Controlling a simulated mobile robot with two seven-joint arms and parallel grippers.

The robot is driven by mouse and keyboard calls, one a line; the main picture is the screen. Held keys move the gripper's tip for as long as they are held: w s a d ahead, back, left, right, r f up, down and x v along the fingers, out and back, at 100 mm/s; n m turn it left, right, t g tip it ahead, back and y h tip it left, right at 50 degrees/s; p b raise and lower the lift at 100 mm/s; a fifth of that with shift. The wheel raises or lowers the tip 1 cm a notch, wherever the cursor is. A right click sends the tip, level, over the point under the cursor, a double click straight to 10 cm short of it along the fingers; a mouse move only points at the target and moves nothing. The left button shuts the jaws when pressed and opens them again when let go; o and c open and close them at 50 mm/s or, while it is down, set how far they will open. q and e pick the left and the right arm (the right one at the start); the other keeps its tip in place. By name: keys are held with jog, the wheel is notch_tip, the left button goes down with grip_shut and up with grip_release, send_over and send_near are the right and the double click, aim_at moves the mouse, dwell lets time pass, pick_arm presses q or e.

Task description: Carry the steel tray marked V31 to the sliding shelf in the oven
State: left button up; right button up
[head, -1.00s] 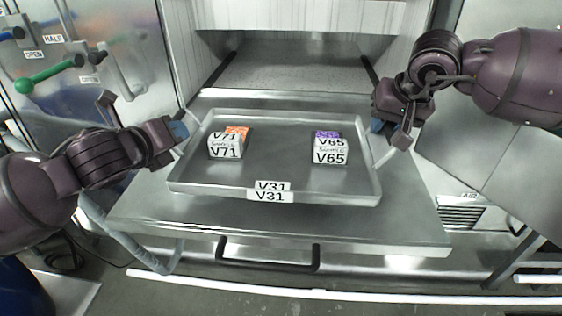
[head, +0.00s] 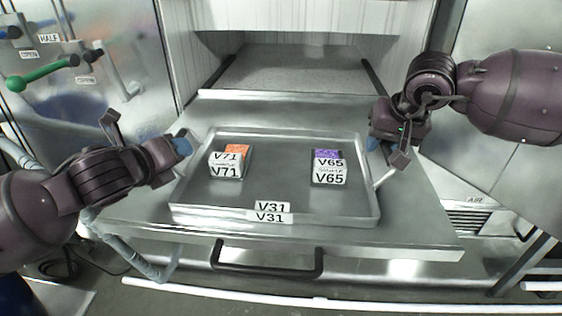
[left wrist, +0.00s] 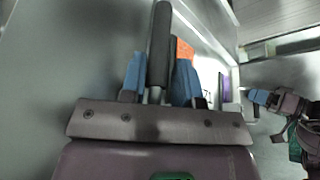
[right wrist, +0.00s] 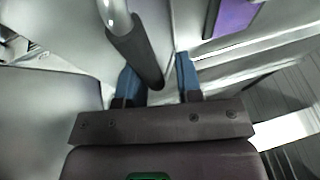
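The steel tray marked V31 (head: 320,207) is level over the pulled-out sliding shelf (head: 420,225) in front of the oven opening (head: 290,75). I cannot tell whether its underside touches the shelf. On the tray stand two small boxes, V71 (head: 227,163) at left and V65 (head: 328,168) at right. My left gripper (head: 183,146) is at the tray's left side, its blue fingers around a dark handle (left wrist: 160,45). My right gripper (head: 374,143) is at the right side, its fingers around the other dark handle (right wrist: 133,52). Both fingertips are partly hidden in the head view.
A black pull bar (head: 266,272) runs along the shelf's front. A green-knobbed lever (head: 40,76) and a HALF label (head: 49,38) are on the panel at left. An AIR vent (head: 468,215) is low at right. The oven's inside looks empty.

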pick_arm(q)
jog(key=shift+o, duration=1)
jog(key=shift+r, duration=0.15)
pick_arm(e)
jog(key=shift+o, duration=1.1)
jog(key=shift+r, duration=0.25)
jog(key=shift+d, duration=0.1)
pick_arm(q)
jog(key=shift+s+a, duration=0.1)
jog(key=v, duration=0.6)
jog(key=shift+s+r, duration=0.1)
jog(key=shift+s, duration=0.15)
jog(key=shift+s+a+r, duration=0.15)
jog(key=shift+s, duration=0.25)
pick_arm(e)
jog(key=v, duration=1.2)
jog(key=shift+f, duration=0.1)
